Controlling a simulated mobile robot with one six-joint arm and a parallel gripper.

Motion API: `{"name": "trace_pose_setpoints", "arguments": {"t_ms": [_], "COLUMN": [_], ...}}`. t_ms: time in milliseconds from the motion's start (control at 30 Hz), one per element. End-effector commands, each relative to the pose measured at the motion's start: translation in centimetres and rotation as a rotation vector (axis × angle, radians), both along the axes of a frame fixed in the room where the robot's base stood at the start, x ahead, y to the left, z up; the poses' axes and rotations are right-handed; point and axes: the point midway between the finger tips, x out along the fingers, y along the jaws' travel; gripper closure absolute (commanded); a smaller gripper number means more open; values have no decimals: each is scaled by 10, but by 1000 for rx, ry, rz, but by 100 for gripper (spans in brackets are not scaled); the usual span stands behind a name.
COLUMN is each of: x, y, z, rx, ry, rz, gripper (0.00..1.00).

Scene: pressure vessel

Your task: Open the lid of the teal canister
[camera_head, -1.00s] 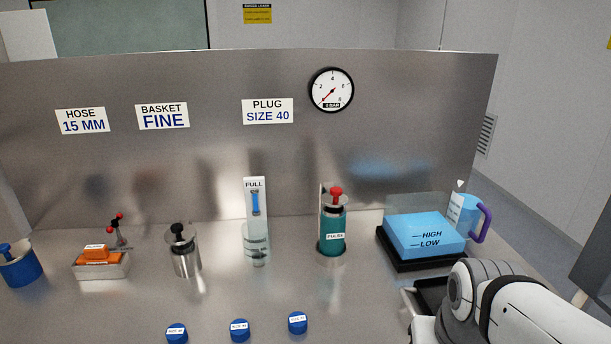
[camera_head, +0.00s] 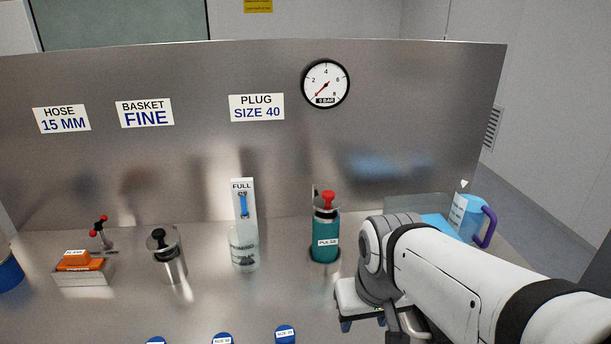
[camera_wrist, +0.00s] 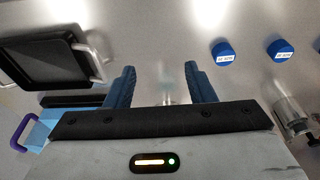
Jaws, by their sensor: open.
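The teal canister (camera_head: 325,240) stands upright on the steel bench, right of centre in the head view. Its silver lid (camera_head: 326,211) has a red knob (camera_head: 327,197) on top and looks seated. A white label is on its front. My gripper (camera_wrist: 160,85) is open and empty in the wrist view, with its two blue fingers apart above bare bench. In the head view the gripper is largely hidden below my arm, to the front right of the canister. I cannot make out the teal canister in the wrist view.
Blue caps (camera_head: 285,334) lie in front. A black tray (camera_wrist: 45,60) and a blue jug with a purple handle (camera_head: 468,217) are right. The steel back panel (camera_head: 200,170) stands behind.

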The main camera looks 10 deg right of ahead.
Motion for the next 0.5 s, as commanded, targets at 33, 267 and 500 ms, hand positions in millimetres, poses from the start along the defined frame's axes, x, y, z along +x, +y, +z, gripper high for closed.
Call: {"name": "trace_pose_setpoints", "arguments": {"t_ms": [33,267,500], "x": [10,97,201], "y": [3,10,9], "z": [10,75,130], "rx": [-4,-40,-69], "ry": [6,66,140], "rz": [18,214,477], "gripper": [50,50,50]}}
